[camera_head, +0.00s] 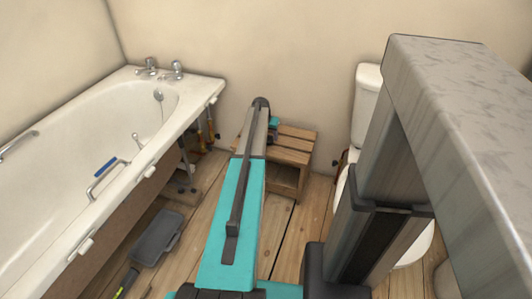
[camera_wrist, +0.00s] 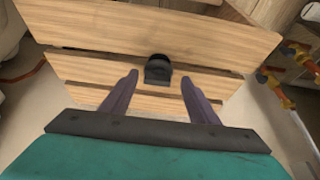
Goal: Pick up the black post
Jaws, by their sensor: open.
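The black post (camera_wrist: 158,70) is a short, dark piece with a rounded top, on the wooden slatted stool (camera_wrist: 100,72) in the wrist view. My gripper (camera_wrist: 160,78) is open, its two purple-grey fingers pointing toward the post, one to either side of it in the picture. The post shows between the fingertips, with a gap on each side. I cannot tell how far the tips are from it in depth. In the head view the stool (camera_head: 298,133) stands against the wall, and my arm hides part of it; the post cannot be made out there.
A white bathtub (camera_head: 60,170) fills the left, with pipes (camera_head: 207,137) at its end. A white toilet (camera_head: 368,100) stands right of the stool. A grey tool (camera_head: 158,238) lies on the wooden floor. Pipes with red and yellow fittings (camera_wrist: 280,85) show right of the stool.

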